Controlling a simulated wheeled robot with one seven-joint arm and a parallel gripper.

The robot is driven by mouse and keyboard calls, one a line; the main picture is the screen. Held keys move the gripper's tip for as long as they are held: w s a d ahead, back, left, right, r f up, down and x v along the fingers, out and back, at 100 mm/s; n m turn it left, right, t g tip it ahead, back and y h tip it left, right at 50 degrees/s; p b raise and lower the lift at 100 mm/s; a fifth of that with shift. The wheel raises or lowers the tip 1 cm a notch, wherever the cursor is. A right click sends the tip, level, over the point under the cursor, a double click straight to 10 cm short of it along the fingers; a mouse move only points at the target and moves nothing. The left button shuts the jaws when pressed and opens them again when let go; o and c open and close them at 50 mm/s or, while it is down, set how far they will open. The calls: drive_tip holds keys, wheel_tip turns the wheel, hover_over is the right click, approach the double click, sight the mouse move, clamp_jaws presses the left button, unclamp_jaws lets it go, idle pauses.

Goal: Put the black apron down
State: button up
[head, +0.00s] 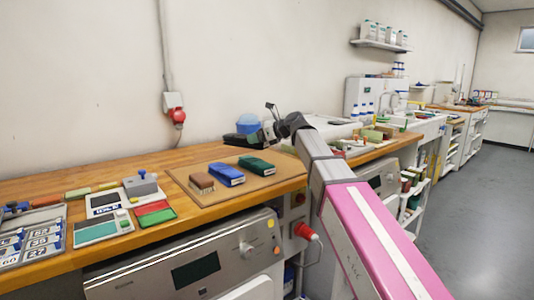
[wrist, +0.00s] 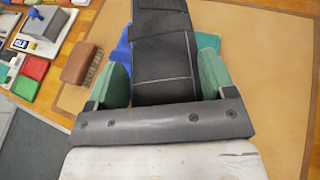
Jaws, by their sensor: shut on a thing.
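The black apron (wrist: 160,62) is a dark folded bundle with pale stitching, seen in the wrist view between the green finger pads of my gripper (wrist: 163,80). My gripper is shut on it. In the wrist view it is over the tan mat (wrist: 265,60) and partly covers a blue folded item (wrist: 124,48) and a teal-green one (wrist: 208,42). In the head view my gripper (head: 264,134) is above the bench behind the mat (head: 272,183); the apron cannot be made out clearly there. The gap between apron and mat cannot be told.
On the mat in the head view lie a brown brush (head: 201,182), a blue folded item (head: 227,174) and a green one (head: 256,165). The mat's front right is bare. Small trays and a label board (head: 38,238) fill the bench's left.

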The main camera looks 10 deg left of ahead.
drive_tip(key=w+d+f, duration=0.1)
drive_tip(key=w, duration=0.1)
drive_tip(key=w+d+f, duration=0.1)
drive_tip(key=d+f, duration=0.1)
drive_tip(key=shift+w, duration=0.4)
drive_tip(key=shift+f, duration=2)
drive_tip(key=shift+f, duration=0.15)
drive_tip(key=o, duration=1)
drive_tip(key=shift+d+r, duration=0.15)
drive_tip(key=shift+r, duration=0.1)
drive_tip(key=v, duration=1.1)
drive_tip(key=shift+s+d+r, duration=0.15)
drive_tip(key=shift+s+d, duration=0.05)
drive_tip(key=shift+d, duration=0.15)
